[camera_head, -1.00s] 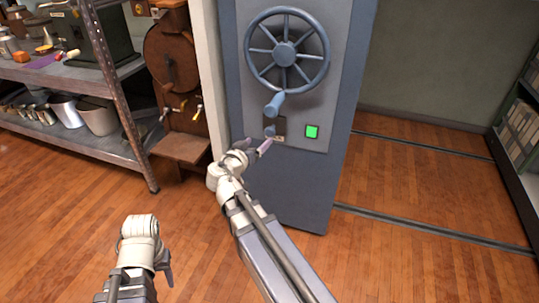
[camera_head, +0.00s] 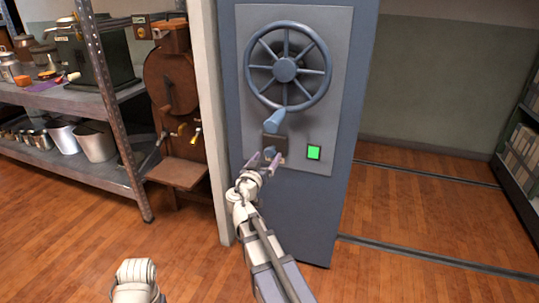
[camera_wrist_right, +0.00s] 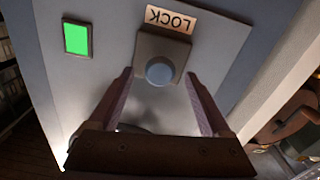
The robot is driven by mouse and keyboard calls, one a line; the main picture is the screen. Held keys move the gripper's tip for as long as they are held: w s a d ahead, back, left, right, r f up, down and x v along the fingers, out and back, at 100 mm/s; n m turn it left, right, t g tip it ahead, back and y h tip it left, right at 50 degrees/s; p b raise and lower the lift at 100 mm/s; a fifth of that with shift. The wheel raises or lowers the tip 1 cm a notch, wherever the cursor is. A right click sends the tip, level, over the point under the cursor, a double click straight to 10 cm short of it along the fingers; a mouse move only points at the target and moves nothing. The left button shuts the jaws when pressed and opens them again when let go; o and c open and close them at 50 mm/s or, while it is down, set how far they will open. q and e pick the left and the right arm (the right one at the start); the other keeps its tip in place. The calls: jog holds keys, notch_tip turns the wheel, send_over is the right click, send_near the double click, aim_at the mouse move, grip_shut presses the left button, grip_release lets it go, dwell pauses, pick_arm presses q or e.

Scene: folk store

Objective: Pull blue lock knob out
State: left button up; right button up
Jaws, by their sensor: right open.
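The round blue lock knob (camera_wrist_right: 159,72) sticks out of a square grey-brown plate (camera_wrist_right: 163,44) under an upside-down "LOCK" label (camera_wrist_right: 183,19) in the right wrist view. In the head view the knob (camera_head: 269,152) sits low on the grey panel of the blue door. My right gripper (camera_head: 265,159) is open at the knob. In the right wrist view its two purple-grey fingers (camera_wrist_right: 158,74) stand on either side of the knob, with gaps showing. My left gripper is out of view; only a white part of my left arm shows at the bottom.
A metal shelf (camera_head: 130,180) and a brown machine (camera_head: 172,75) stand left. The floor at right is open.

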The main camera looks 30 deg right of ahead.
aim_at(269, 154)
jog(key=shift+x, duration=1.65)
grip_shut()
